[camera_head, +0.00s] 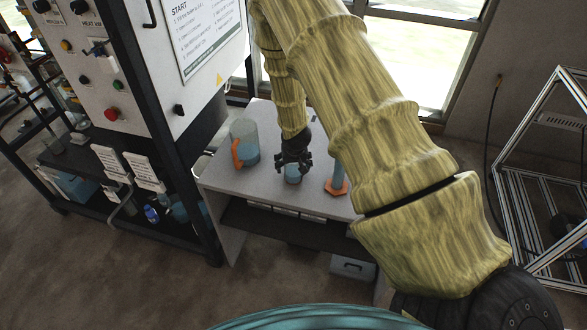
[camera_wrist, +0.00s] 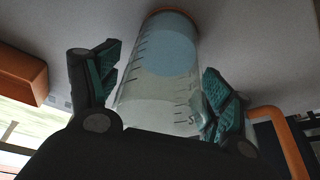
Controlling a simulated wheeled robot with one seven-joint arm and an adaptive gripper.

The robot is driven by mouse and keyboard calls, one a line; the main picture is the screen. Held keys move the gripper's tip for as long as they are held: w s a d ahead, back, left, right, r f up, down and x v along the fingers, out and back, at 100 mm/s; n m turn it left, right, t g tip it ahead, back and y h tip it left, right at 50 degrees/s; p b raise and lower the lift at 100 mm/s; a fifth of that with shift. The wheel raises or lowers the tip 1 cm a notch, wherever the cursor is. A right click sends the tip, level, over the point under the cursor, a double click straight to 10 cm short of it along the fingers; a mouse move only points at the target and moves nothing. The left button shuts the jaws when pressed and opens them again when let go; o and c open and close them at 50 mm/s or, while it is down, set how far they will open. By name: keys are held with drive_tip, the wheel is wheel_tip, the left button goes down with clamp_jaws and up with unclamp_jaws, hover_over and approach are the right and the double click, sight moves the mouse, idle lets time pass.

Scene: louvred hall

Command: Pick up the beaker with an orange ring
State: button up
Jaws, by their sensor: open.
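The beaker with an orange ring is a clear, graduated vessel with pale blue liquid. In the wrist view the beaker (camera_wrist: 158,80) lies between the two teal finger pads, its orange ring (camera_wrist: 172,12) at the far end against the grey tabletop. My gripper (camera_wrist: 160,78) is open around it; the right pad looks very near the glass, and I cannot tell whether it touches. In the head view the beaker (camera_head: 292,177) stands on the table directly below my gripper (camera_head: 293,163), which hides its upper part.
On the table (camera_head: 240,183), a jug with an orange handle (camera_head: 247,143) stands left of the beaker. A blue cylinder with an orange foot (camera_head: 337,187) stands right, close to my arm. A black rack and control panel (camera_head: 185,60) rise at the left.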

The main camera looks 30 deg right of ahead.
drive_tip(key=shift+f, duration=0.25)
drive_tip(key=c, duration=1.1)
drive_tip(key=shift+o, duration=0.2)
drive_tip(key=shift+w+r, duration=0.1)
drive_tip(key=shift+r, duration=0.05)
